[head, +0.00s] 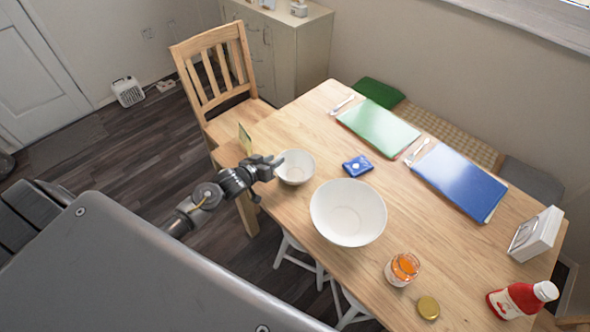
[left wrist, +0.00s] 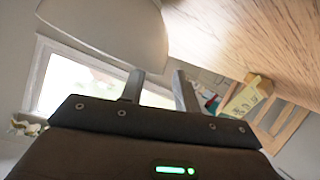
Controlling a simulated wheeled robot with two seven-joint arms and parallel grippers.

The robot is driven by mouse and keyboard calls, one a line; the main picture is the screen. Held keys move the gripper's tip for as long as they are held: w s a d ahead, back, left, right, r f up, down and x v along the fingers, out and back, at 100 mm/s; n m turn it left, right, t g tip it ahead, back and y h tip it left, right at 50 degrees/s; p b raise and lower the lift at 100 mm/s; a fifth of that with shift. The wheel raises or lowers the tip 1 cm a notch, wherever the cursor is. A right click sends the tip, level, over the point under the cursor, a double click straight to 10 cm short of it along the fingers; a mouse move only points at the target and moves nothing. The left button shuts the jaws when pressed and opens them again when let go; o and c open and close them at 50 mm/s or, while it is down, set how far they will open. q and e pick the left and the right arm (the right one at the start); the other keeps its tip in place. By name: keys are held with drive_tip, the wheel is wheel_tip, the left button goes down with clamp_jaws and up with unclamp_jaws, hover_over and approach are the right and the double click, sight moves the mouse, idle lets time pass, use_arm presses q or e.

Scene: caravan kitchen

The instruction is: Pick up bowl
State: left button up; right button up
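A small white bowl (head: 296,168) stands upright near the left edge of the wooden table. A larger white bowl (head: 348,214) stands to its right and nearer to me. My left gripper (head: 277,163) is at the left side of the small bowl, with its fingertips close to the rim. In the left wrist view a pale bowl (left wrist: 110,28) fills the upper left, beside the fingertips. The fingers of the left gripper (left wrist: 160,75) are apart there, and I see nothing held between them. I cannot tell whether a finger touches the bowl. My right gripper is not in view.
A blue packet (head: 357,166) lies right of the small bowl. A wooden chair (head: 222,82) stands at the table's far left end.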

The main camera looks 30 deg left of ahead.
use_arm(q)
drive_tip(key=shift+x, duration=1)
clamp_jaws()
drive_tip(key=shift+r, duration=0.15)
